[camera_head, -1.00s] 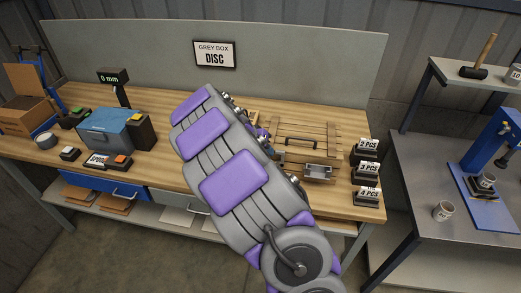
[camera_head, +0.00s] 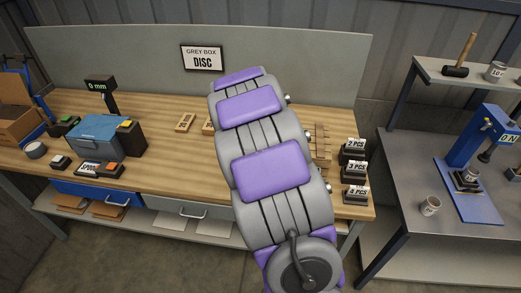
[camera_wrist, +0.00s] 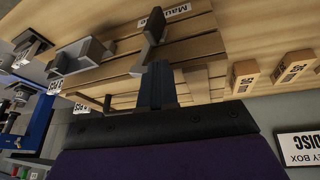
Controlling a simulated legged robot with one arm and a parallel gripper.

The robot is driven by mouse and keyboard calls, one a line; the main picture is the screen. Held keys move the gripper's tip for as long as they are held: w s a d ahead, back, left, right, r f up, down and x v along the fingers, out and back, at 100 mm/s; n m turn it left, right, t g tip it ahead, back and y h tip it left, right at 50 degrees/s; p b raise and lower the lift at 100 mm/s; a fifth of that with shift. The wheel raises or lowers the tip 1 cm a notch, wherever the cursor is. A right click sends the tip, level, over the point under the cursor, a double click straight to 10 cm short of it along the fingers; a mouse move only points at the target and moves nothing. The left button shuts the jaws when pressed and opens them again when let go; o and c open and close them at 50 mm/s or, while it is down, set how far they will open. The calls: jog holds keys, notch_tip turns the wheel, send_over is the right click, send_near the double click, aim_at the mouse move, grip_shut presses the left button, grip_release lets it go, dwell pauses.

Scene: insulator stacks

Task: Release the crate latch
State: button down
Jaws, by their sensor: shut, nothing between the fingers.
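The wooden slatted crate (camera_wrist: 195,45) fills the middle of the wrist view, which is turned upside down. In the head view my arm hides most of it, and only its right slats (camera_head: 322,145) show. A dark bar-like handle (camera_wrist: 152,30) stands on the slats. A grey metal fitting (camera_wrist: 85,55) sits at the crate's edge, left of it; I cannot tell which part is the latch. My gripper (camera_wrist: 158,70) is shut and empty. Its tips appear just below the handle in the wrist view; contact is unclear. The gripper is hidden in the head view.
Small wooden blocks (camera_wrist: 245,76) lie beside the crate. Black count stands (camera_head: 355,170) line the bench's right end. A blue-lidded grey box (camera_head: 100,135) is at left. A shelf and blue press (camera_head: 480,150) stand at right.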

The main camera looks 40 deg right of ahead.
jog(key=s+d+f+m+t+y, duration=0.1)
jog(key=s+d+f+t+y, duration=0.1)
jog(key=s+d+t+y, duration=0.2)
jog(key=shift+s+d+f+m+t+y+p, duration=0.2)
jog(key=shift+s+m+t+y+p, duration=0.2)
jog(key=shift+t, duration=0.5)
jog(key=shift+s+f, duration=0.15)
jog(key=shift+s, duration=0.05)
dwell(0.6)
jog(key=w+r+p+v, duration=0.1)
jog(key=w+p+v, duration=0.1)
jog(key=v, duration=1)
jog(key=shift+a+r+p, duration=0.35)
jog(key=shift+a+p, duration=0.05)
jog(key=shift+p, duration=0.05)
